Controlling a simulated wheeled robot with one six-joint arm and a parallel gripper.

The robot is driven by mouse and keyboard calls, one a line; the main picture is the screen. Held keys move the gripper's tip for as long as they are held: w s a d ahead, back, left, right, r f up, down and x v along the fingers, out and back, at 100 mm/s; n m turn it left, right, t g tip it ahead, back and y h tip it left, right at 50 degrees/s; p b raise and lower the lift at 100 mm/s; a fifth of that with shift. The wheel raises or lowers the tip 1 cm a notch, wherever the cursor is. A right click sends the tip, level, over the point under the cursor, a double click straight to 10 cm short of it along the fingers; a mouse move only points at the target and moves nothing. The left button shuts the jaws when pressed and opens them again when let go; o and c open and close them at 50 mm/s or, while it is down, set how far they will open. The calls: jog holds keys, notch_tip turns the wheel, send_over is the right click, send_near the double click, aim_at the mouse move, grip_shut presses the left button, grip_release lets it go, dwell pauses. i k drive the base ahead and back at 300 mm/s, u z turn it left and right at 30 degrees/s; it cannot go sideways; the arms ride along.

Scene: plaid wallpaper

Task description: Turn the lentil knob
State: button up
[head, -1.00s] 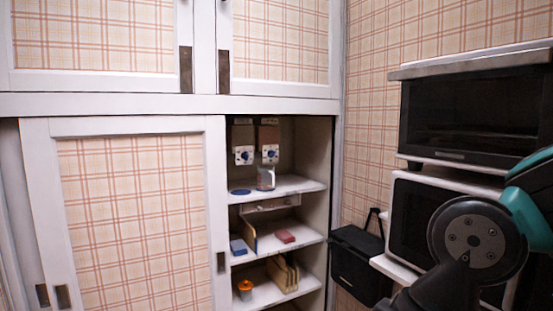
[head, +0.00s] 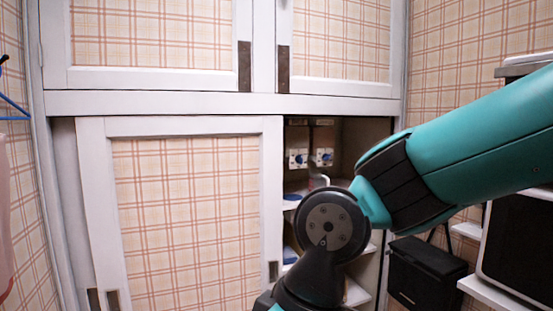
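Two dispensers hang side by side inside the open part of the cabinet, each with a white front plate and a blue knob. The left knob (head: 298,158) and the right knob (head: 325,156) both show clear of my arm. I cannot read which one is for lentils; the contents are too dark and small to tell. My teal and black arm reaches in from the right, and its round joint covers much of the shelves below the knobs. My gripper is not in view. Nothing visible of mine touches either knob.
A sliding cabinet door (head: 190,225) closes the left part. A container (head: 318,182) stands under the right dispenser, partly hidden. A black box (head: 425,272) and an oven (head: 520,250) stand at the right. A blue hanger (head: 14,108) is at the far left.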

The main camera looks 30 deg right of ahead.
aim_at(326, 157)
jog(key=u, duration=0.15)
jog(key=i, duration=0.75)
jog(key=z, duration=0.5)
jog(key=i, duration=0.9)
jog(key=z, duration=0.65)
